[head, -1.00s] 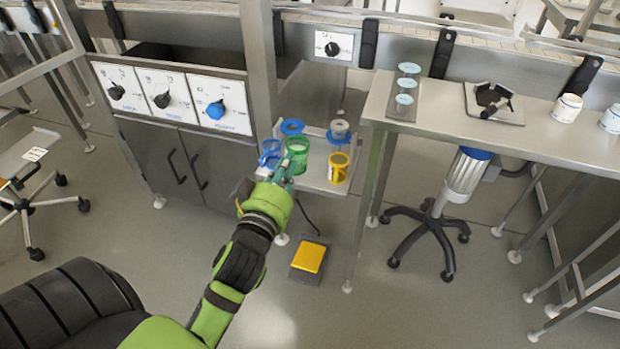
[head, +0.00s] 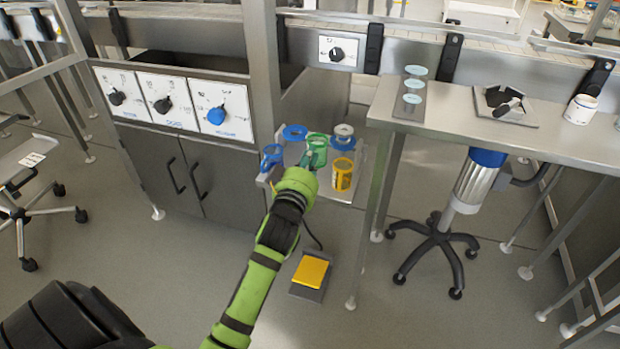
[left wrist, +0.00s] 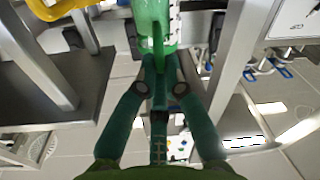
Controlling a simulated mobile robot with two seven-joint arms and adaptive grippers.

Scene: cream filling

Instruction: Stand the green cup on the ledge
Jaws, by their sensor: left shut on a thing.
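The green cup (head: 318,139) is at the small metal shelf in the middle of the head view, between a blue cup (head: 270,158) and a yellow cup (head: 342,175). My left gripper (head: 312,158) is shut on the green cup's handle. In the left wrist view the fingers (left wrist: 158,72) close around the handle, and the green cup (left wrist: 153,20) is cut off by the top edge. I cannot tell whether its base touches the shelf. Which surface is the ledge is not clear; the shelf (head: 322,188) carries the cups. My right gripper is out of view.
A blue-rimmed cup (head: 294,133) and a grey-and-white item (head: 343,137) stand behind. The metal counter (head: 450,113) is at the right, its leg close to the shelf. A dial cabinet (head: 165,100) is at the left. A yellow pedal (head: 311,271) lies on the floor.

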